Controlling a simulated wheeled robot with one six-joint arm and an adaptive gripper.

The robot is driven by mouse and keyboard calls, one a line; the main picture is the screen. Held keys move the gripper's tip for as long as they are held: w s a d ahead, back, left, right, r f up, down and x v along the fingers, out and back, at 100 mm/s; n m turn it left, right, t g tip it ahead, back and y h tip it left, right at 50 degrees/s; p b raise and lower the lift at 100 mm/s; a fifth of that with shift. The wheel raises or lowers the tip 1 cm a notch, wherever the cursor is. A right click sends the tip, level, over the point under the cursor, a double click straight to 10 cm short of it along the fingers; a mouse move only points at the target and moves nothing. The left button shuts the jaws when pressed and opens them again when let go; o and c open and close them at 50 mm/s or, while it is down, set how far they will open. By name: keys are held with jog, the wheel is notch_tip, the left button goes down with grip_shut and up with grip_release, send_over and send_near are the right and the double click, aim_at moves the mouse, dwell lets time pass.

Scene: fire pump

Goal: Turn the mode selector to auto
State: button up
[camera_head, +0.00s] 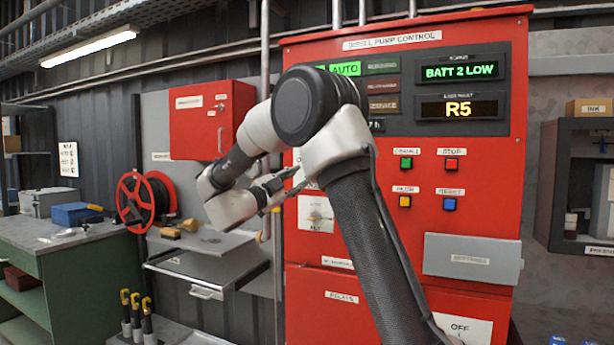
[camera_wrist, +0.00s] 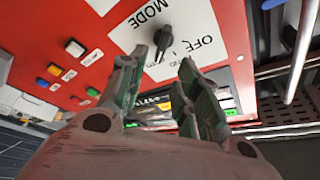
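The mode selector (camera_wrist: 163,38) is a small dark knob on a white plate marked MODE and OFF (camera_wrist: 190,20) in the wrist view. The way its pointer faces is hard to tell. My gripper (camera_wrist: 162,60) is open and empty, its two green-grey fingers spread toward the plate with the knob just beyond the tips, roughly between them. I cannot tell whether they touch it. In the head view my gripper (camera_head: 285,184) is beside the red diesel pump control cabinet (camera_head: 400,225), and my arm hides most of the mode plate. A green AUTO sign (camera_head: 345,68) shows at the cabinet's top.
Another white-plated switch (camera_head: 316,215) sits below the gripper. Green, red, yellow and blue buttons (camera_head: 449,204) are to the right. A grey cover (camera_head: 472,258) sticks out lower down. A vertical pipe (camera_head: 265,80) and a hose reel (camera_head: 147,202) are to the left.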

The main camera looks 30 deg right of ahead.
jog(key=shift+v, duration=2.1)
